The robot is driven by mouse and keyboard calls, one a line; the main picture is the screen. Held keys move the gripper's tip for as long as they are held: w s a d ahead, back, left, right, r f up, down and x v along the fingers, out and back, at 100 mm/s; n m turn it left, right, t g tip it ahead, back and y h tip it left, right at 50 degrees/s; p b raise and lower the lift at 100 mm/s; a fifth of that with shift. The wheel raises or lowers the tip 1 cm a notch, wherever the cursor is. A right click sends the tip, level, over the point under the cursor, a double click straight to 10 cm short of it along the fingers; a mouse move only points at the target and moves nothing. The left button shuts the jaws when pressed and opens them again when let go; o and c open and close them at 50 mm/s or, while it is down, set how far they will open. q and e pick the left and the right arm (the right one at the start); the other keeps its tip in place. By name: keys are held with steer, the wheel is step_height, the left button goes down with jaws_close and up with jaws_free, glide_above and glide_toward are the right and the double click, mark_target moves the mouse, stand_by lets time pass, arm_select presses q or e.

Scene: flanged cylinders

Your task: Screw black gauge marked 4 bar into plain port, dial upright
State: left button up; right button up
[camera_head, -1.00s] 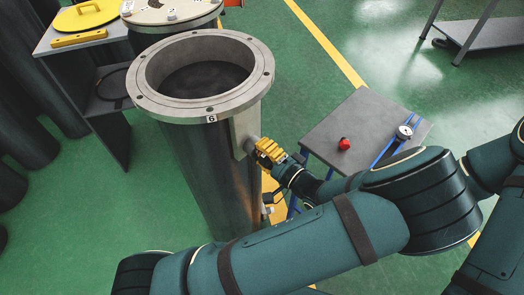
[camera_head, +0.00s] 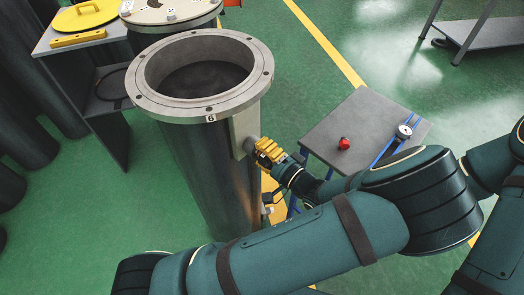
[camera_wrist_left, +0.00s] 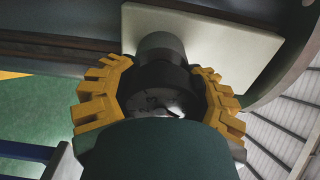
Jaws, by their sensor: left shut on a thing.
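My left gripper (camera_head: 268,150) has yellow ridged fingers and is at the side of the large dark flanged cylinder, by the port (camera_head: 251,144). In the left wrist view the gripper (camera_wrist_left: 163,88) is shut around a black gauge (camera_wrist_left: 157,95). The port (camera_wrist_left: 160,46) shows there as a grey round stub on a pale plate. The gauge is lined up with the stub and appears to touch it; how deep its thread sits is hidden. Part of the dark dial with pale marks shows; I cannot read its range or tell if it is upright. My right gripper is out of view.
A grey side table (camera_head: 350,120) holds a red object (camera_head: 344,143) and a white-faced gauge (camera_head: 404,131). The cylinder's flange (camera_head: 262,80) overhangs the port. A stand with a yellow lid (camera_head: 86,15) is at the back left. Green floor is open behind.

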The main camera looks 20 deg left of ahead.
arm_select(q)
steer(key=shift+a+r, duration=0.1)
steer(key=shift+a, duration=0.15)
stand_by(0.8)
steer(key=shift+d, duration=0.25)
steer(key=shift+v, duration=2.35)
